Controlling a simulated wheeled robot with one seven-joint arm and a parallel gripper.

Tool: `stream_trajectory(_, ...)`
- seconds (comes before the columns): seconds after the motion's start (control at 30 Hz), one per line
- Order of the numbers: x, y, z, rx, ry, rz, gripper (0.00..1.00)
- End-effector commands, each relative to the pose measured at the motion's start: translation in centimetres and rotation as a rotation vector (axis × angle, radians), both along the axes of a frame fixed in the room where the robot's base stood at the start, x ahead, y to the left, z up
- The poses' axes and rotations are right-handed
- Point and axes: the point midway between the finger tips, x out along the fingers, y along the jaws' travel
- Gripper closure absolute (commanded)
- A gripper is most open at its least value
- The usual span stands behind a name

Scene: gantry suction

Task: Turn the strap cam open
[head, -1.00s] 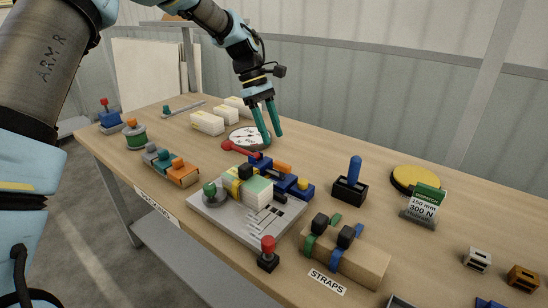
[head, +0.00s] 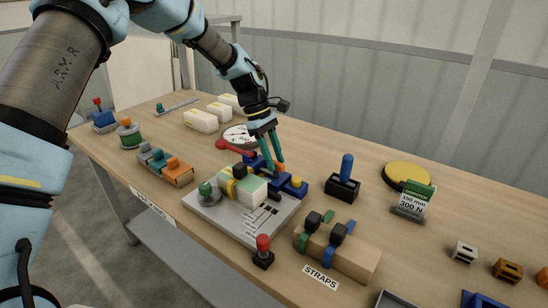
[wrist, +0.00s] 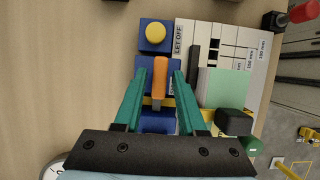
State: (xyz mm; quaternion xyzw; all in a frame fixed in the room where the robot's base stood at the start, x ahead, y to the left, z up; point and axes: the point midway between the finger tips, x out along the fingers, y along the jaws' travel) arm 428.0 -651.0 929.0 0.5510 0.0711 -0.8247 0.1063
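The strap cam is probably the orange lever (wrist: 159,72) on a blue block unit (wrist: 157,121) beside the grey plate. The lever also shows in the head view (head: 280,167), partly hidden by a finger. My gripper (wrist: 162,72) has its teal fingers on either side of the lever, low over the blue unit. The fingers are apart, with a gap visible on the right side of the lever; contact on the left is unclear. In the head view my gripper (head: 274,168) points down at the unit. A yellow strap (head: 229,187) wraps a pale green-and-white block (head: 249,188).
A yellow button (wrist: 155,33) sits by a "LET OFF" label. A black knob (wrist: 233,121) and green knob (wrist: 252,146) stand close right of my gripper. A red-handled lever (head: 225,145) and dial (head: 240,136) lie behind. Bare table is left in the wrist view.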

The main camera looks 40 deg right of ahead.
Motion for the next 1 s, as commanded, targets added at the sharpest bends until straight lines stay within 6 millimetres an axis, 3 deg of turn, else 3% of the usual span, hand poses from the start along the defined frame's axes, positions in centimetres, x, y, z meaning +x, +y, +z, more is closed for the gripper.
stream_trajectory(0.03, 0.01, -0.01, 0.02, 0.0, 0.0, 0.0, 0.67)
stream_trajectory(0.33, 0.03, 0.0, 0.03, 0.0, 0.0, 0.0, 1.0)
stream_trajectory(1.0, 0.07, -0.09, 0.14, 0.0, -0.001, -0.067, 1.0)
